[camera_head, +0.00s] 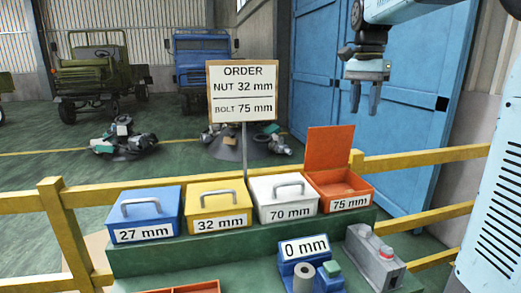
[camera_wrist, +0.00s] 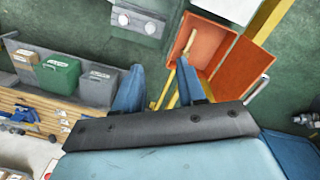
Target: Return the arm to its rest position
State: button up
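My gripper (camera_head: 365,98) hangs at the upper right in the head view, fingers pointing down, above and right of the open orange 75 mm box (camera_head: 345,192). Its two fingers stand apart with nothing visible between them in that view. In the wrist view the blue fingers of my gripper (camera_wrist: 158,88) are also spread. A thin yellow bar (camera_wrist: 168,88) shows between and beyond them; I cannot tell what it belongs to. The open orange box (camera_wrist: 190,45) lies beyond the fingertips in the wrist view. My arm comes in from the upper right in the head view.
Closed blue 27 mm (camera_head: 142,228), yellow 32 mm (camera_head: 219,222) and white 70 mm (camera_head: 284,210) boxes stand on a green bench. An order sign (camera_head: 242,92) rises behind them. A gauge (camera_head: 304,247) reads 0 mm. A yellow fence (camera_head: 420,157) runs behind.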

jog(key=s+a+f+n+t, duration=0.1)
jog(key=s+f+n+t, duration=0.1)
jog(key=s, duration=0.5)
jog(key=s+f+n+t, duration=0.2)
jog(key=s+f+n, duration=0.2)
jog(key=s+f, duration=0.3)
jog(key=s+a+f+n+t, duration=0.1)
jog(key=s+f+n+t, duration=0.1)
jog(key=s+f, duration=0.3)
jog(key=s+n, duration=0.1)
jog(key=s, duration=0.2)
jog(key=shift+s+a+n, duration=0.3)
jog(key=shift+s, duration=0.05)
